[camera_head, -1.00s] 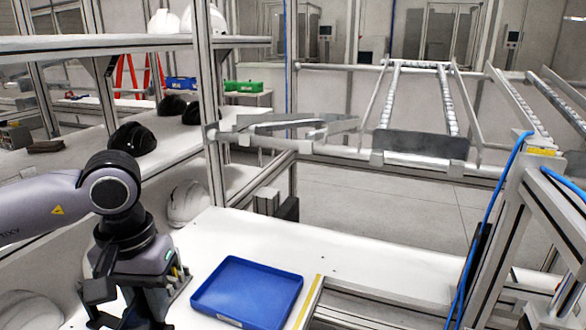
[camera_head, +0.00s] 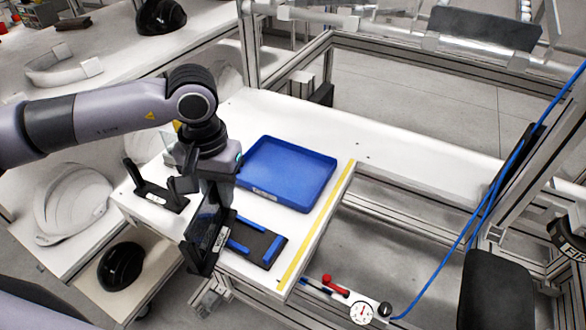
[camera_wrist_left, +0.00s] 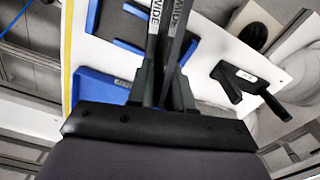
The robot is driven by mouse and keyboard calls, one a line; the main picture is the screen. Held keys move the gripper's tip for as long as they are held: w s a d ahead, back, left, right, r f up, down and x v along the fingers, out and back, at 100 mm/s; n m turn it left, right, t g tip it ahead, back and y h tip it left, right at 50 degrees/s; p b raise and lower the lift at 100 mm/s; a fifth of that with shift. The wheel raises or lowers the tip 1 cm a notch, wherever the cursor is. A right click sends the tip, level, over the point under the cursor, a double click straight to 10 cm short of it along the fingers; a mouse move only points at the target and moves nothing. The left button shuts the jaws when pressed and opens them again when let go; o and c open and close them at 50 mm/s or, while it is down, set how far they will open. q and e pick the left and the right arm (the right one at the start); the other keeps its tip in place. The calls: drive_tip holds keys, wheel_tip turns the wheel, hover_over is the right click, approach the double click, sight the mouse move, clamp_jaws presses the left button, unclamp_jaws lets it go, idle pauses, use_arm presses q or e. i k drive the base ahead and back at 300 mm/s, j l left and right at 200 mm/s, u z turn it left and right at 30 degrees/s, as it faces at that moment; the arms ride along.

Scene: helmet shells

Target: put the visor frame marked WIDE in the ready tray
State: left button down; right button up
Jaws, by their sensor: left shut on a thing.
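My left gripper (camera_head: 212,204) is shut on a black visor frame (camera_head: 203,243), which hangs below it over the left side of the white bench. In the left wrist view, the gripper (camera_wrist_left: 165,92) holds the frame (camera_wrist_left: 178,20), and its white label reads WIDE. A blue tray (camera_head: 292,172) lies just right of and behind the gripper. It looks empty; its front label is too small to read. The tray also shows in the left wrist view (camera_wrist_left: 92,90), partly hidden by the gripper. My right gripper is not in view.
A dark pad with blue strips (camera_head: 262,247) lies on the bench in front of the tray. Another black frame (camera_head: 160,196) stands left of the gripper. A yellow strip (camera_head: 318,222) marks the bench edge. A dial gauge (camera_head: 361,313) is near the bottom. The bench right of the tray is clear.

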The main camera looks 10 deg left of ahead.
sight(284, 173)
drive_tip(key=i+j+z, duration=0.1)
drive_tip(key=j+z, duration=0.25)
drive_tip(key=z, duration=0.15)
drive_tip(key=j+z, duration=0.45)
drive_tip(key=i+l, duration=0.05)
drive_tip(key=l, duration=0.05)
